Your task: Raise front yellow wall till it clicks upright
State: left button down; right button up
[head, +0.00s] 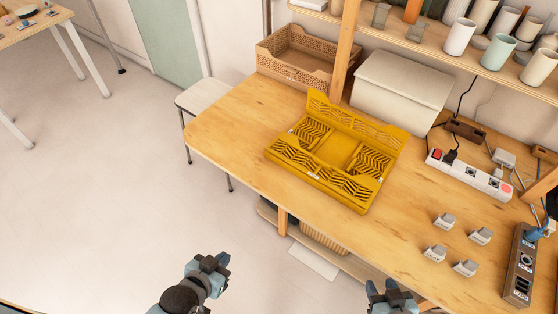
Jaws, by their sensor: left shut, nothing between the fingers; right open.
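A yellow folding crate (326,147) sits on the wooden workbench. Its back wall (355,122) stands up along the far edge. The front yellow wall (318,174) lies folded down along the near edge, with a slotted pattern. Slotted side panels (368,161) also lie low at both ends of the crate. My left gripper (214,263) is shut and empty, over the floor in front of the bench, apart from the crate. My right gripper (391,290) is open and empty near the bench's front edge, below the crate in the picture.
A brown perforated crate (297,58) and a pale lidded box (398,88) stand behind. A white power strip (470,174), several small grey blocks (435,253) and a socket box (519,264) lie at right. The bench left of the yellow crate is clear.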

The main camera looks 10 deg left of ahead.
aim_at(372, 186)
jog(key=l+u, duration=0.35)
jog(key=u, duration=0.15)
jog(key=k+l+u, duration=0.1)
jog(key=l+u, duration=0.2)
jog(key=u, duration=0.15)
jog(key=k+l+u, duration=0.15)
jog(key=l+u, duration=0.15)
jog(key=u, duration=0.2)
